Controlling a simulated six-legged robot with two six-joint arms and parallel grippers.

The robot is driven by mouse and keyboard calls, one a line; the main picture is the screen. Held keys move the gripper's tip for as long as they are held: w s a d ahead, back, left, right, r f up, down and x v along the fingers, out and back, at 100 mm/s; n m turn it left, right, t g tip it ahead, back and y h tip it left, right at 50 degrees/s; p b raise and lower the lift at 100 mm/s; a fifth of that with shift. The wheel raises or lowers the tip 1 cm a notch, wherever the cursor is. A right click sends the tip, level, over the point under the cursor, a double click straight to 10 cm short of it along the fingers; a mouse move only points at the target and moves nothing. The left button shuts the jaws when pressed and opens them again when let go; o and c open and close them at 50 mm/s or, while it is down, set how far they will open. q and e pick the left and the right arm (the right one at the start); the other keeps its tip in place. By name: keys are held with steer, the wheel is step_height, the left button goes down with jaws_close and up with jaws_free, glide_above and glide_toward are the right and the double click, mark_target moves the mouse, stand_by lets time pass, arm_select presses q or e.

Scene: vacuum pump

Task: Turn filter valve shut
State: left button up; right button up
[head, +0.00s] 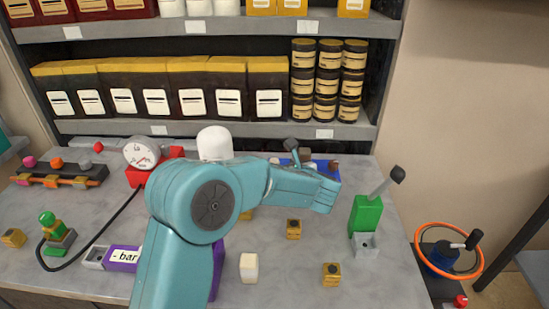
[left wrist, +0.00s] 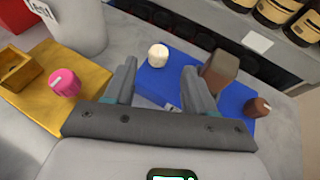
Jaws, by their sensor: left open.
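A blue block (left wrist: 165,82) lies at the back of the table, mostly hidden by my left arm in the head view (head: 322,163). It carries a pale round knob (left wrist: 158,54), a brown round knob (left wrist: 258,107) and a dark brown-grey handle (left wrist: 221,71). My left gripper (left wrist: 160,78) is open over the block. The handle is by its right finger; I cannot tell whether they touch. The pale knob is beyond the gap between the fingers. Nothing is held. No label tells me which part is the filter valve. My right gripper is not in view.
A green block with a lever (head: 366,214) stands at right, beside a blue valve with an orange ring (head: 440,258). A gauge (head: 142,153) is at left. A white cylinder (head: 214,143) stands behind my arm. Small wooden blocks (head: 331,274) are in front.

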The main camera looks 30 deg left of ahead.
mark_target(274, 160)
arm_select(q)
steer(key=p+x, duration=0.1)
steer(key=x, duration=0.8)
steer(key=shift+s, duration=0.1)
